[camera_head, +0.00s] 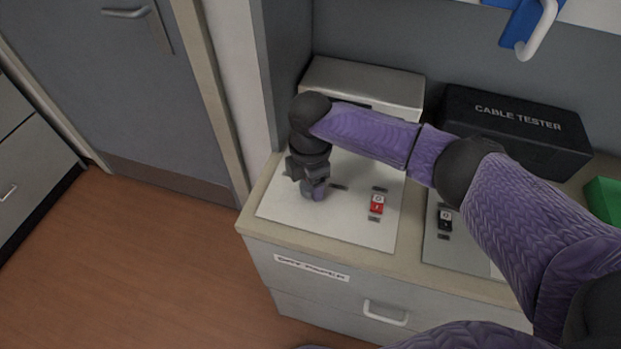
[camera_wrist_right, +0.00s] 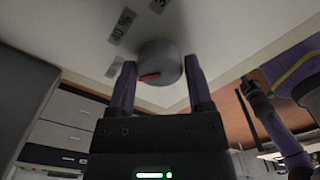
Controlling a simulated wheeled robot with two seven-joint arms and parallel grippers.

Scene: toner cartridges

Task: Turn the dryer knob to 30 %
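The dryer knob (camera_wrist_right: 158,62) is a round grey knob with a red pointer mark, on a light panel (camera_head: 278,208). In the right wrist view, the red mark points left. My right gripper (camera_wrist_right: 160,66) has one finger on each side of the knob, and both fingertips appear to touch it. Dark number labels (camera_wrist_right: 122,26) lie around the knob, partly cut off and hard to read.
A red rocker switch (camera_head: 377,204) is on the same panel, right of my gripper. A black switch (camera_head: 445,219) is on the neighbouring panel. A pale box (camera_head: 375,82) and a black CABLE TESTER box (camera_head: 515,125) stand behind. Drawers are below the counter.

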